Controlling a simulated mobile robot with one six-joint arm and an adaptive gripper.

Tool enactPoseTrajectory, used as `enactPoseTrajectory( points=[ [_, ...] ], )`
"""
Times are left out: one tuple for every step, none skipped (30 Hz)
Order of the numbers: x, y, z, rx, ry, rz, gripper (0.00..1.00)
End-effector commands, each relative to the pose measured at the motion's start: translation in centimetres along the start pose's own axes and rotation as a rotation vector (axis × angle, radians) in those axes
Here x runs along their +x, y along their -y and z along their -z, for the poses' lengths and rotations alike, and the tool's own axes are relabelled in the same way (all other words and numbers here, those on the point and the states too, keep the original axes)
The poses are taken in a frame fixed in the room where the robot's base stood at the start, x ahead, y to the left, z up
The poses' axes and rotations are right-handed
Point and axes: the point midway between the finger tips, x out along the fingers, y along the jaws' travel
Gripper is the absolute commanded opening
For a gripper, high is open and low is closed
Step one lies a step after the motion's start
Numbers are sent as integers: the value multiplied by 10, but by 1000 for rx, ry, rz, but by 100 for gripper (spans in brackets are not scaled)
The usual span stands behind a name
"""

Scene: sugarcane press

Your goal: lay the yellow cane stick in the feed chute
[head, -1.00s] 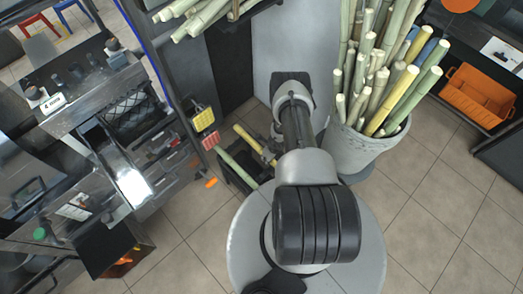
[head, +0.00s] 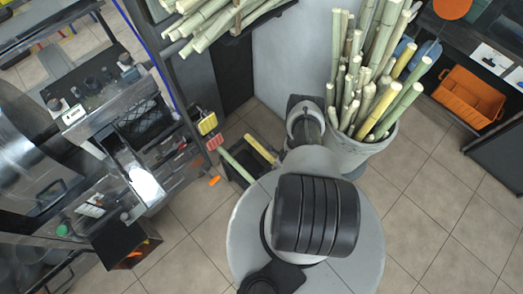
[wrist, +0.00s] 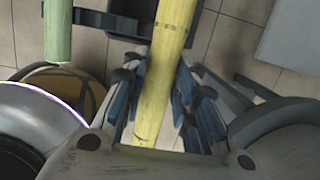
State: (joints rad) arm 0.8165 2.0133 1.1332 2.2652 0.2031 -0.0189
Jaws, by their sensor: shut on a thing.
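In the wrist view the yellow cane stick (wrist: 172,28) runs down between the blue-padded fingers of my gripper (wrist: 157,75), which is shut on it. In the head view one end of the yellow stick (head: 261,149) shows over a small black crate (head: 236,178); my arm hides the rest of it and the gripper. I cannot tell whether the stick is clear of the crate. A bright metal trough (head: 146,183) on the press at the left looks like the feed chute; it is some way from the stick.
A pale green cane (head: 237,165) stands in the crate beside the yellow stick. A grey bin (head: 362,152) full of canes stands right of my arm. A rack of canes (head: 215,25) is above, with a dark post beside it. Tiled floor (head: 430,215) is open at the right.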

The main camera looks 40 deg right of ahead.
Motion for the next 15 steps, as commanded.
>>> enactPoseTrajectory(
  points=[
    [-3, 0, 2, 1, 1, 1, 0],
    [-3, 0, 3, 1, 1, 1, 0],
    [-3, 0, 3, 1, 1, 1, 0],
    [-3, 0, 4, 0, 1, 1, 0],
    [-3, 0, 4, 0, 2, 1, 0],
    [-4, 0, 4, 0, 1, 1, 0],
    [-5, 0, 3, 0, 1, 1, 0],
    [-7, 0, 3, 0, 1, 1, 0],
    [-10, 0, 2, 0, 1, 1, 0],
    [-12, 0, 2, 0, 1, 1, 0],
    [-15, 0, 1, 0, 1, 1, 0],
    [-19, 0, 0, 0, 1, 1, 0],
    [-22, 0, 0, 0, 1, 1, 0],
    [-25, 0, -1, 0, 1, 1, 0],
    [-29, 0, -2, 0, 1, 1, 0]
  ],
)
